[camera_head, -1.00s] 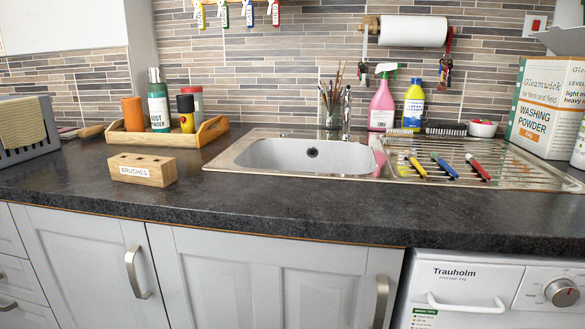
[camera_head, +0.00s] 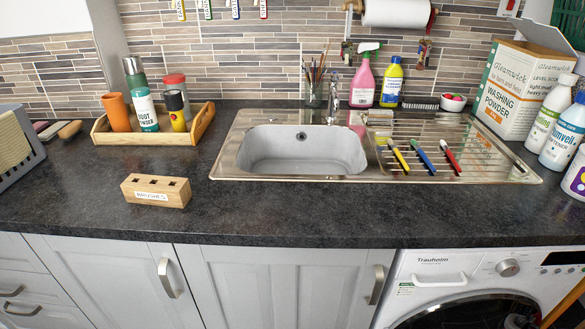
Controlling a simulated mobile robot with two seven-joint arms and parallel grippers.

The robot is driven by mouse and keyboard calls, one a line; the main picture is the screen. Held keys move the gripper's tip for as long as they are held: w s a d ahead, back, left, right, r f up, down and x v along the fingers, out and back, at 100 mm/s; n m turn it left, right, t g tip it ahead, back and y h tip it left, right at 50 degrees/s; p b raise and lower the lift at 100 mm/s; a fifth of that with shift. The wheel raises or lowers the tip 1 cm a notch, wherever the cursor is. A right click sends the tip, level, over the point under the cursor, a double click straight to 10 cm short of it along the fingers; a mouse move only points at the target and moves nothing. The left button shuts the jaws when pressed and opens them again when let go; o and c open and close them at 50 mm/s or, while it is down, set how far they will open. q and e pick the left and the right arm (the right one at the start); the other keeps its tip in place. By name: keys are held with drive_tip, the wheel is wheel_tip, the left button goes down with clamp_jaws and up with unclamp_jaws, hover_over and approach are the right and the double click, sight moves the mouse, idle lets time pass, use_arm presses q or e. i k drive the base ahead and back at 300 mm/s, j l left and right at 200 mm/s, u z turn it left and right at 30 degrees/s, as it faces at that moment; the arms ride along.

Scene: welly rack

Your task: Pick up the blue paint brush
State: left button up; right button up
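The blue paint brush (camera_head: 424,160) lies on the sink's metal drainer (camera_head: 460,145), its near end towards the counter's front. It lies between a yellow brush (camera_head: 398,155) on its left and a red brush (camera_head: 448,159) on its right. The three are apart from each other. A wooden block (camera_head: 156,191) labelled BRUSHES, with several holes in its top, stands on the counter left of the sink. Its holes look empty. Neither of my grippers is in view.
The sink bowl (camera_head: 303,150) is empty. A wooden tray (camera_head: 205,121) with bottles and cups stands at the back left. A pink spray bottle (camera_head: 363,84) and other bottles stand behind the drainer. A washing powder box (camera_head: 510,88) stands at the right. The front counter strip is clear.

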sight(415, 144)
drive_tip(key=i+l+z, duration=0.5)
drive_tip(key=i+l, duration=0.2)
drive_tip(key=l+u, duration=0.35)
drive_tip(key=k+l+u, duration=0.2)
drive_tip(key=l+u, duration=0.15)
drive_tip(key=l, duration=0.1)
